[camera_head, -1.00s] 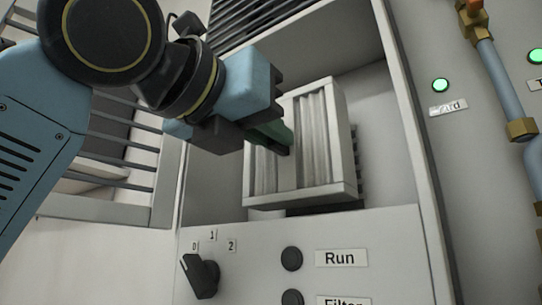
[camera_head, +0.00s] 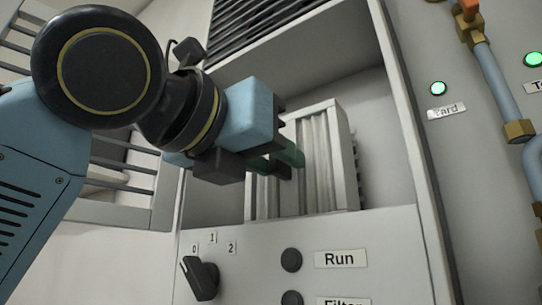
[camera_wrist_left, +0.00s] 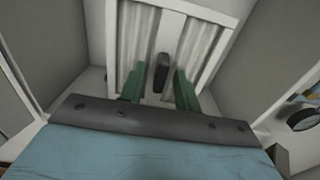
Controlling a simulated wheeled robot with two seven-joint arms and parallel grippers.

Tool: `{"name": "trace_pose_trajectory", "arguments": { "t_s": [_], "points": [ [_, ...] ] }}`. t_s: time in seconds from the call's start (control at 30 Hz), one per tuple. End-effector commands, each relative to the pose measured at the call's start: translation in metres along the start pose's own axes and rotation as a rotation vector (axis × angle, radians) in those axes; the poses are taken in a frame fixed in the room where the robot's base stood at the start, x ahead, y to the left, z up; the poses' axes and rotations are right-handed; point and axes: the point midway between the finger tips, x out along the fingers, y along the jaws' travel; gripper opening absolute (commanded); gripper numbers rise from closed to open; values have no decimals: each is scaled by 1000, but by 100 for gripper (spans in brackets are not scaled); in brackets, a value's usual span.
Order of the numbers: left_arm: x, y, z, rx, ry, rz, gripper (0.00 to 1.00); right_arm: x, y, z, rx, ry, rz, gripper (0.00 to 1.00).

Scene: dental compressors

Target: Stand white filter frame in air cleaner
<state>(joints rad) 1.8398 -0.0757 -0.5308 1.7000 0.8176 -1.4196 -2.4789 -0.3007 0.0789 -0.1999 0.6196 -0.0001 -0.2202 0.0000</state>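The white filter frame (camera_head: 318,165) with pleated grey panels stands upright, or nearly so, inside the air cleaner's open compartment (camera_head: 385,150). Its lower edge is hidden behind the front panel. In the left wrist view, the filter frame (camera_wrist_left: 228,12) fills the upper middle, with a dark handle (camera_wrist_left: 161,72) on its face. My left gripper (camera_head: 280,162) is at the frame's front. Its green fingers (camera_wrist_left: 159,88) are apart, one on each side of the handle, with a visible gap to it. My right gripper is not in view.
The front panel below the opening carries a rotary knob (camera_head: 200,278) and black buttons, one labelled Run (camera_head: 291,260). Dark slats (camera_head: 265,30) lie above the compartment. There is free room right of the frame.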

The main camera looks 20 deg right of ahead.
Motion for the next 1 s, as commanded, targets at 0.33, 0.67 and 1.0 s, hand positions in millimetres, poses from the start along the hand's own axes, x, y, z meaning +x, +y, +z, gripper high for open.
{"name": "trace_pose_trajectory", "arguments": {
  "t_s": [0.33, 0.67, 1.0],
  "points": [
    [-37, 1, 4, 4, -5, 3, 32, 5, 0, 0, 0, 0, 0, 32],
    [-102, 0, 4, 3, -3, 1, 32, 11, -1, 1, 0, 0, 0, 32],
    [-120, 0, 4, 1, 1, 0, 32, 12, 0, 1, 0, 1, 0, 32]
  ]
}}
